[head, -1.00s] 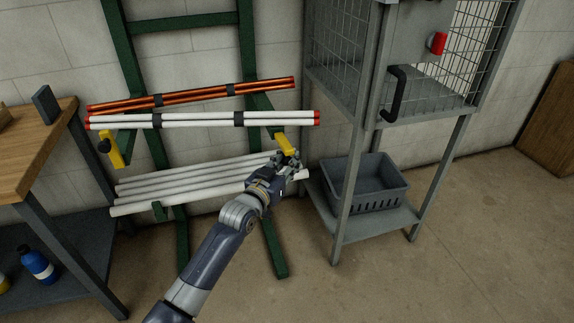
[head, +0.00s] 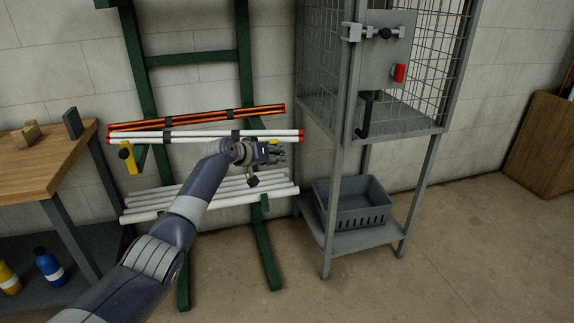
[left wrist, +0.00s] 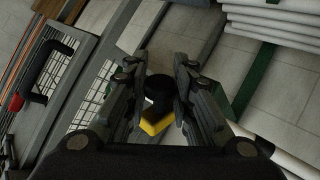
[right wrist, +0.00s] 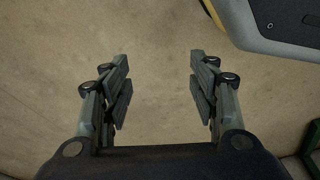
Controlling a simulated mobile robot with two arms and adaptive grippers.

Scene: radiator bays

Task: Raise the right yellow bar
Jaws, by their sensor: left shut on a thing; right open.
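The right yellow bar (left wrist: 155,126) shows in the left wrist view with a round black knob (left wrist: 160,90) between my fingers. My left gripper (left wrist: 160,98) is shut on that knob. In the head view my left gripper (head: 277,152) is at the right end of the green rack, just below the upper white tubes (head: 200,137); it hides most of the right bar. The left yellow bar (head: 131,161), also with a black knob, hangs at the rack's left side. My right gripper (right wrist: 160,90) is open and empty above bare floor.
Orange tubes (head: 190,117) lie above the upper white tubes, and more white tubes (head: 170,211) lie lower on the green rack (head: 193,58). A wire cage stand with a grey basket (head: 350,214) is close on the right. A wooden workbench (head: 45,165) is at left.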

